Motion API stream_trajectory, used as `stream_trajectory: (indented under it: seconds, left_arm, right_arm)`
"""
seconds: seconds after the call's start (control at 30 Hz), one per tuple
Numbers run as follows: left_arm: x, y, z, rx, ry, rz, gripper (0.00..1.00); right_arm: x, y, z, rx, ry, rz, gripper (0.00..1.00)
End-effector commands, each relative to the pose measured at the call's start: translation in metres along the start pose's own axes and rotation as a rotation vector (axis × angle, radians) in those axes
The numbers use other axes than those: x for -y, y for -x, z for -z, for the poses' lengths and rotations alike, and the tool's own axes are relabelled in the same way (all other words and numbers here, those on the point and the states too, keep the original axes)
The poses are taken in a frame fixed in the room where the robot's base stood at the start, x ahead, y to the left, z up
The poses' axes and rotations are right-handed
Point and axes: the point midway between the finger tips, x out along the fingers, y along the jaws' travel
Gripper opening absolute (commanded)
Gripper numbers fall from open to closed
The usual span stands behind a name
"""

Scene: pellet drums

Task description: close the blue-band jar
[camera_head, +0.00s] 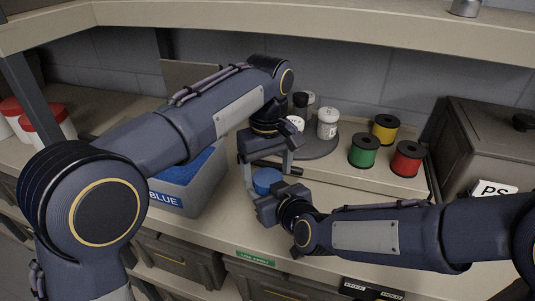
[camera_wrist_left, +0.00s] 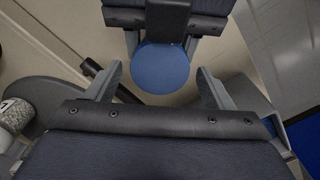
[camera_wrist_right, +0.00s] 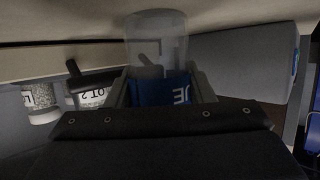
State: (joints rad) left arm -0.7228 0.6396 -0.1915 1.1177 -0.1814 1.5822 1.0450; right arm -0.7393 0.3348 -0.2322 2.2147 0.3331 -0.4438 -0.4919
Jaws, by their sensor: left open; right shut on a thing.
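A round blue lid (camera_head: 267,178) is at the shelf front in the head view and shows from above in the left wrist view (camera_wrist_left: 160,68). My left gripper (camera_head: 267,168) is open above it, fingers on either side. My right gripper (camera_head: 272,196) is shut on the jar, whose clear body shows in the right wrist view (camera_wrist_right: 156,38). Whether the lid sits fully on the jar is hidden.
A grey bin with a BLUE label (camera_head: 190,195) stands left of the grippers. Behind are a round tray (camera_head: 318,148) with small jars, and green (camera_head: 364,151), yellow (camera_head: 384,128) and red (camera_head: 406,158) spools. Red-lidded jars (camera_head: 45,122) stand far left.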

Motion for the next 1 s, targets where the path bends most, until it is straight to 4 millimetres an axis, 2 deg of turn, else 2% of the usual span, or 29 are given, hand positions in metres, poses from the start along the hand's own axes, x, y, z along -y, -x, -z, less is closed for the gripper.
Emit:
stream_trajectory:
  seconds: [0.17, 0.47, 0.8, 0.9, 1.0]
  left_arm:
    - [0.0004, -0.0128, 0.0000, 0.000, 0.000, 0.001, 0.75]
    - [0.0001, -0.0141, 0.0001, 0.000, 0.000, -0.001, 0.75]
    - [0.0001, -0.0139, -0.0001, 0.000, -0.001, 0.000, 0.31]
    - [0.0002, -0.0140, 0.0000, 0.000, -0.031, 0.000, 0.30]
    - [0.0001, -0.0141, -0.0002, 0.002, -0.159, -0.001, 0.30]
  right_arm:
    - [-0.0001, 0.0000, 0.0002, 0.000, 0.000, 0.000, 0.00]
    - [-0.0001, 0.0000, 0.0002, 0.000, 0.000, 0.000, 0.00]
    - [-0.0001, 0.0000, 0.0002, 0.000, 0.000, 0.000, 0.00]
    - [-0.0001, 0.0000, 0.0002, 0.000, 0.000, 0.000, 0.00]
    - [-0.0002, 0.0000, 0.0002, 0.000, 0.000, 0.000, 0.00]
